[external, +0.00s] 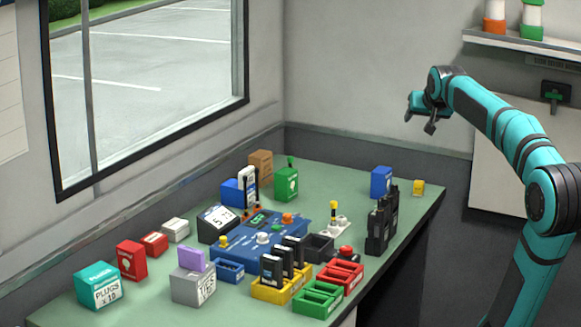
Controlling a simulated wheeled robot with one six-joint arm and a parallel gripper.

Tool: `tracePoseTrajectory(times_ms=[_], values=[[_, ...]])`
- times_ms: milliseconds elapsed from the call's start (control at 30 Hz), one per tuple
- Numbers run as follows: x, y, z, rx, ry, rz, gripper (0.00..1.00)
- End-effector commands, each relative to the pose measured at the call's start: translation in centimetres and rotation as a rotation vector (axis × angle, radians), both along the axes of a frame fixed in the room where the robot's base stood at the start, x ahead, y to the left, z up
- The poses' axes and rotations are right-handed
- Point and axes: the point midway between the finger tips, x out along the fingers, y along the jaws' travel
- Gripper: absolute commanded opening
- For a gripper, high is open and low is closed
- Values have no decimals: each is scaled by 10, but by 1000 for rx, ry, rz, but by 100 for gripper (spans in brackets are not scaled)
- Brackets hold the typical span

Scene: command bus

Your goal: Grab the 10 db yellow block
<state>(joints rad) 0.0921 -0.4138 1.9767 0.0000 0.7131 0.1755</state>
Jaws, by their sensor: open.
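A small yellow block (418,188) sits on the green table top (345,185) near its far right corner. It has marks on its face, too small to read. My gripper (419,123) is open and empty, high above the table's far right end. It is well above the yellow block and apart from it. A smaller yellow piece (225,242) lies by the black box with a number on it, and I cannot tell what it is.
A blue box (381,182) stands just left of the yellow block. Black radios (382,222) stand in front of it. A blue console (262,240), yellow tray (272,292), red tray (341,278) and green tray (318,299) crowd the middle. A wall shelf (520,40) is at upper right.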

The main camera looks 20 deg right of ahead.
Motion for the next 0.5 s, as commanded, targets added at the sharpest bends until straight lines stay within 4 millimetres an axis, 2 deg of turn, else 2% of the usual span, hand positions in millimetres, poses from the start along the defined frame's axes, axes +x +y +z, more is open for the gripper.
tracePoseTrajectory(times_ms=[100, 500], values=[[29, -10, -7, 27, 91, -31, 53], [111, -47, -41, 116, 398, -145, 53]])
